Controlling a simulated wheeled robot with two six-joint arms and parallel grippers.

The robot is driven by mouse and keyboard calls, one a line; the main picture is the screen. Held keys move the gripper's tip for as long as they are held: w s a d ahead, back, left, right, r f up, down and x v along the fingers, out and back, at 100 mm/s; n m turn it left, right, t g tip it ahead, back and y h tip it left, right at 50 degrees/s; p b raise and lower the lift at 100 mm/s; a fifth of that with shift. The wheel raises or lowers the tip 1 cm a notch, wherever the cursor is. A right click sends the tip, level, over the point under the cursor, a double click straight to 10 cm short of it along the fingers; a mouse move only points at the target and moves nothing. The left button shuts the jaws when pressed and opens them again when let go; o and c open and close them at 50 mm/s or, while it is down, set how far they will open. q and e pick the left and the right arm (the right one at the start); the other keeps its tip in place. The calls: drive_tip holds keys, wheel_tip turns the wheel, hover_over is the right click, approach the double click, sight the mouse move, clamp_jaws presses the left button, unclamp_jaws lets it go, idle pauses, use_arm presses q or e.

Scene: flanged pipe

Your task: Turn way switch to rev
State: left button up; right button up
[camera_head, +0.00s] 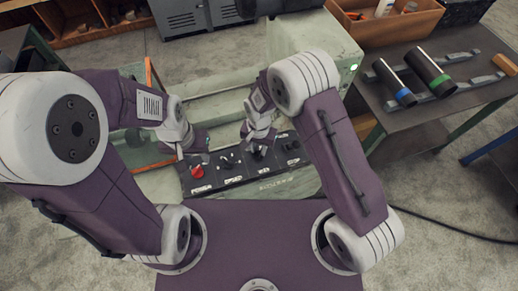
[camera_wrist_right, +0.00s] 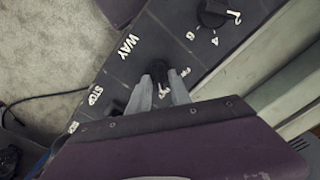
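The black way switch (camera_wrist_right: 158,72) is a knob on the dark control panel (camera_head: 232,182), beside the white word WAY. In the right wrist view the two grey fingers of my right gripper (camera_wrist_right: 160,88) stand on either side of it, close against its sides. A white mark shows on the knob between the fingers; the fingers partly hide the markings around it, so its setting is not readable. In the head view my right gripper (camera_head: 259,140) is over the panel. My left gripper (camera_head: 192,150) is above the red knob (camera_head: 197,171), apart from the switch; its finger gap is unclear.
The speed knob (camera_head: 229,161) sits between the red knob and the way switch, and a stop/start section (camera_head: 290,147) lies to the right. A side table (camera_head: 447,100) holds dark cylinders with blue and green bands. Wooden bins stand at the back.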

sight(259, 152)
drive_tip(key=shift+s+f, duration=0.1)
drive_tip(key=shift+s, duration=0.05)
wheel_tip(259, 152, up, 9)
drive_tip(key=shift+b, duration=0.4)
drive_tip(key=shift+d, duration=0.15)
idle(0.3)
